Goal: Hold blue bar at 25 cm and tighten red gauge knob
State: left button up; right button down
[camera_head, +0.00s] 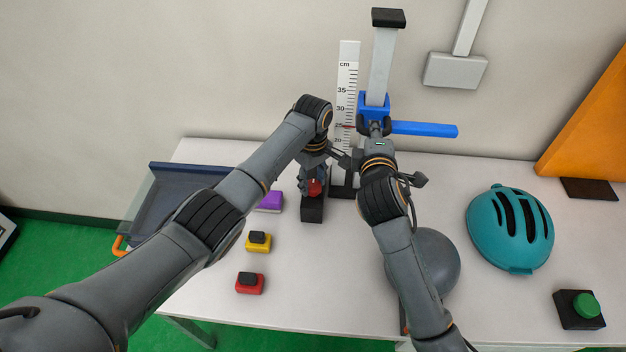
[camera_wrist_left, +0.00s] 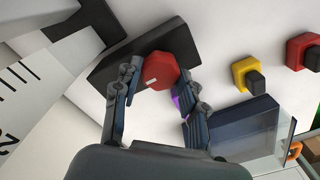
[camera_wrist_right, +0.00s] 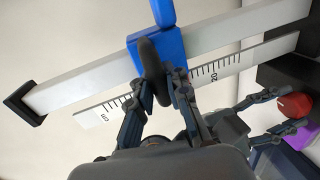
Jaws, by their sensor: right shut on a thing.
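The blue bar (camera_head: 425,130) sticks out to the right from a blue slider (camera_head: 373,106) on a pale upright post. A red pointer (camera_head: 348,127) lies near the 25 mark on the white cm scale (camera_head: 347,75). The red gauge knob (camera_wrist_left: 160,71) sits on a black block (camera_head: 312,209) at the foot of the post. My left gripper (camera_wrist_left: 162,84) is open, with one finger on each side of the knob; whether either touches it I cannot tell.
Purple (camera_head: 270,201), yellow (camera_head: 258,243) and red (camera_head: 249,284) blocks stand left of the black block. A blue tray (camera_head: 185,168) is at the table's left. A grey ball (camera_head: 440,262), teal helmet (camera_head: 510,228) and green button (camera_head: 586,305) lie to the right.

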pick_arm(q)
jog(key=c, duration=0.4)
pick_arm(e)
jog(key=shift+r, duration=0.1)
pick_arm(q)
jog(key=shift+w+d+m, duration=0.1)
jog(key=shift+m, duration=0.3)
pick_arm(e)
jog(key=shift+a, duration=0.1)
pick_arm(q)
jog(key=m, duration=0.3)
jog(key=shift+m, duration=0.4)
jog(key=m, duration=0.4)
jog(key=shift+r, duration=0.1)
jog(key=m, duration=1)
jog(key=shift+w, duration=0.1)
jog(key=shift+m, duration=0.3)
jog(key=o, duration=1.2)
jog(key=shift+c, duration=0.2)
